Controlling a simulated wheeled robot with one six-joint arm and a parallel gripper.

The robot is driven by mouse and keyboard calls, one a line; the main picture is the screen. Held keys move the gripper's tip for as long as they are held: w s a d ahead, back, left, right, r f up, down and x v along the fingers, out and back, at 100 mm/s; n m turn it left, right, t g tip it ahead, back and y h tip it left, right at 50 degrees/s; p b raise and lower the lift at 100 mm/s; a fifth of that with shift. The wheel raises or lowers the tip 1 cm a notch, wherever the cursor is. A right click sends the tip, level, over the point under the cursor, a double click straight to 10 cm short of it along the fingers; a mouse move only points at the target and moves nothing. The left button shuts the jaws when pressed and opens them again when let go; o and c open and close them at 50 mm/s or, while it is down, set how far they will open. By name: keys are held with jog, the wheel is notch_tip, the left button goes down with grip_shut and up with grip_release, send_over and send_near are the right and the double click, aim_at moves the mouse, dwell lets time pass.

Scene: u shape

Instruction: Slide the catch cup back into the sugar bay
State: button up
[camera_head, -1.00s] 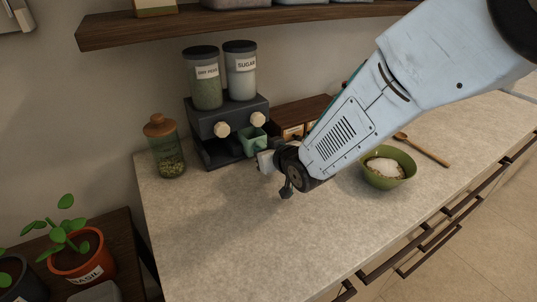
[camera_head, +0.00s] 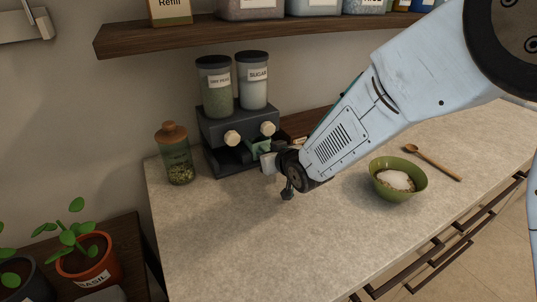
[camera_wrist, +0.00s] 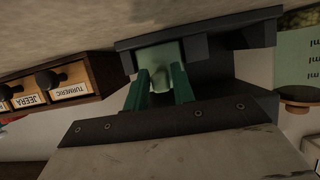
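The green catch cup (camera_head: 262,146) is at the right, sugar side of the dark dispenser (camera_head: 237,126), under the right knob. My gripper (camera_head: 270,161) is at the cup's front and hides its lower part. In the wrist view, the two teal fingers of my gripper (camera_wrist: 162,92) lie on either side of a pale green part of the cup (camera_wrist: 165,74) and look shut on it. The dispenser's dark frame (camera_wrist: 245,38) is just beyond. How deep the cup sits in the bay is hidden.
A wooden-lidded jar (camera_head: 176,158) stands left of the dispenser. Small wooden drawers (camera_wrist: 60,82) stand on its other side. A green bowl (camera_head: 398,190) with white contents and a wooden spoon (camera_head: 432,162) lie right. A shelf (camera_head: 200,34) hangs above. The front counter is clear.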

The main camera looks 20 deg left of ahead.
jog(key=shift+o, duration=1.2)
jog(key=v, duration=0.8)
